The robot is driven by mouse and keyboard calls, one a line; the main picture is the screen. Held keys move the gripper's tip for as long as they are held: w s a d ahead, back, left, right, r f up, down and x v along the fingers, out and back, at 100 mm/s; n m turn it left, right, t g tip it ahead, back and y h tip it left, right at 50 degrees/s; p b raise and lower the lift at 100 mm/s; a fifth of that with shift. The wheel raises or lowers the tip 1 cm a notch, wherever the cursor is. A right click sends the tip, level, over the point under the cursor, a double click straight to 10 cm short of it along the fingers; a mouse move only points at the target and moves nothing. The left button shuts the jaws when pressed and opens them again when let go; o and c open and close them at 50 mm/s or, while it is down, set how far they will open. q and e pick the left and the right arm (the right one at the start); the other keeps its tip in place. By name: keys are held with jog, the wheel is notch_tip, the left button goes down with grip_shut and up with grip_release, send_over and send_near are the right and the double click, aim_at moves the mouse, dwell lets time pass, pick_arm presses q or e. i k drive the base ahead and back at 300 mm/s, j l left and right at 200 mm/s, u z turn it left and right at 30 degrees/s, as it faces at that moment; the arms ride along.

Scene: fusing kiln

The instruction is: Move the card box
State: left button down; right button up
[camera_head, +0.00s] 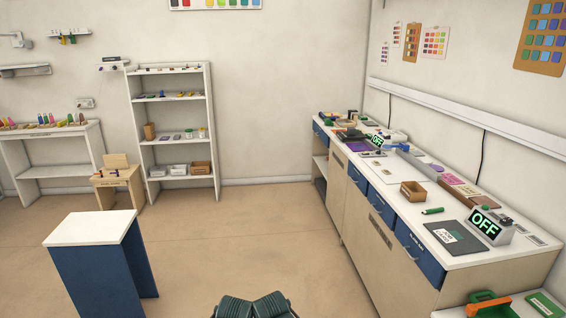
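I cannot tell for sure which thing is the card box. A small open brown box (413,191) stands on the long counter at the right, near its middle. Another brown box (201,168) sits on the bottom shelf of the white shelf unit, at the right end. Neither of my grippers shows in this view.
The long counter (465,241) carries OFF displays (486,224), a dark sheet (455,238) and a green marker (432,211). A white-topped blue table (92,228) stands at left front. Dark green ribbed shapes (254,306), unclear to me, show below. The middle floor is clear.

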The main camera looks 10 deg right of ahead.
aim_at(412, 190)
jog(key=i+z, duration=0.15)
jog(key=i, duration=0.7)
jog(key=i+j+z, duration=0.1)
jog(key=i, duration=0.7)
jog(key=i+z, duration=0.4)
jog(key=i+j+z, duration=0.1)
jog(key=i+z, duration=0.3)
jog(key=i+j+z, duration=0.2)
jog(key=z, duration=0.2)
jog(key=i+j+z, duration=0.1)
jog(key=i+z, duration=0.2)
jog(key=z, duration=0.2)
jog(key=i+j+z, duration=0.25)
jog(key=z, duration=0.25)
jog(key=i+j+z, duration=0.25)
jog(key=z, duration=0.2)
jog(key=j, duration=0.1)
